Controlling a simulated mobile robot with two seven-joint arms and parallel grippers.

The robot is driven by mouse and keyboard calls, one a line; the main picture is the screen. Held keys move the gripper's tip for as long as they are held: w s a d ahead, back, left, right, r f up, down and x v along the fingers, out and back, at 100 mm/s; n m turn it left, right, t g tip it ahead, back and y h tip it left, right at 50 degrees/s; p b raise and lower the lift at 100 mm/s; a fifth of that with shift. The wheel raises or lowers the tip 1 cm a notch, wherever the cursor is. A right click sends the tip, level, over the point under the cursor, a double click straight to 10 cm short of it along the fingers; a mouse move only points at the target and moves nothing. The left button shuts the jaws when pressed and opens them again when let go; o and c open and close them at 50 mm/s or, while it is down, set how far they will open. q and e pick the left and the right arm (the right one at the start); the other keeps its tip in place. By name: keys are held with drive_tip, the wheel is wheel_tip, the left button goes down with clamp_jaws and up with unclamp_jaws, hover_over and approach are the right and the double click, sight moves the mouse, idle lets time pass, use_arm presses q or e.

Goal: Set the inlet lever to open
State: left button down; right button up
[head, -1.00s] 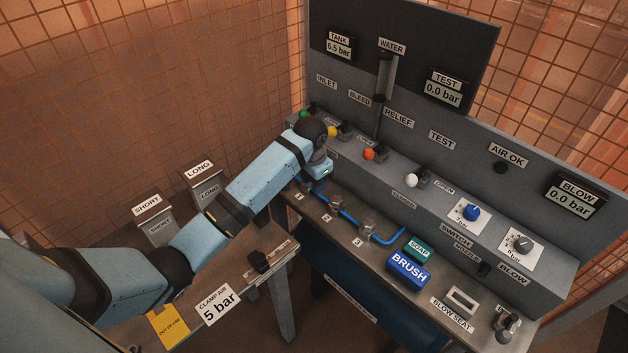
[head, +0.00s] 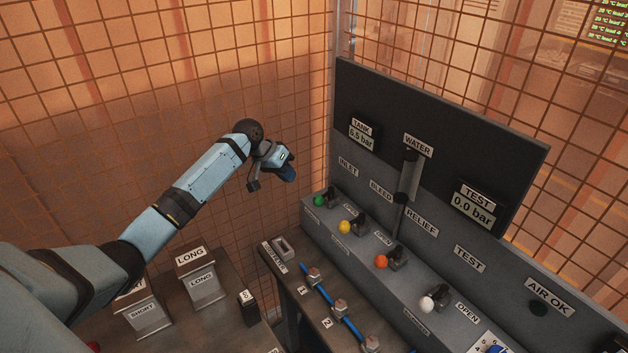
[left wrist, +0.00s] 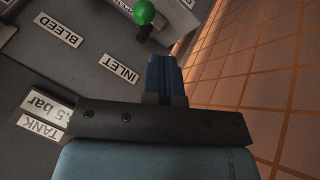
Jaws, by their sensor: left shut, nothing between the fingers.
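The inlet lever is the green-knobbed one (head: 319,201) at the far left end of the grey console, below the INLET label (head: 348,166). Its knob points to the front left, leaning the same way as the other levers. A small OPEN label (head: 350,209) lies right of it. My left gripper (head: 287,174) is shut and empty, in the air left of and above the green knob, apart from it. In the left wrist view the shut fingers (left wrist: 166,78) show below the green knob (left wrist: 143,13) and beside the INLET label (left wrist: 119,69). My right gripper is not in view.
Yellow (head: 344,227), orange (head: 381,262) and white (head: 427,303) levers continue along the console. The upright panel (head: 440,130) stands behind. A mesh wall (head: 270,60) is close behind my left gripper. Boxes labelled LONG (head: 203,287) and SHORT (head: 147,317) stand lower left.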

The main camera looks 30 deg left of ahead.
sight(324, 197)
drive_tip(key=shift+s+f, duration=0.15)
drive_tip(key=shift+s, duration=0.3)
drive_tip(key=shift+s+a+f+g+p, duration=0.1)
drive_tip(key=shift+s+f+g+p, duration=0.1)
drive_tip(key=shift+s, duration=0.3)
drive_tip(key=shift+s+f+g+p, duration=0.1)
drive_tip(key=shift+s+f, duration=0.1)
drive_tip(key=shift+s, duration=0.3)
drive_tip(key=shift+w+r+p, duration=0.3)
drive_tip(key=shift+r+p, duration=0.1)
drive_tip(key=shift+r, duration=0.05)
use_arm(q)
drive_tip(key=x, duration=0.9)
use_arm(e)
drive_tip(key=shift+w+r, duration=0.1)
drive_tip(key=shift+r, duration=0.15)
use_arm(q)
drive_tip(key=shift+f, duration=0.15)
drive_tip(key=shift+d, duration=0.15)
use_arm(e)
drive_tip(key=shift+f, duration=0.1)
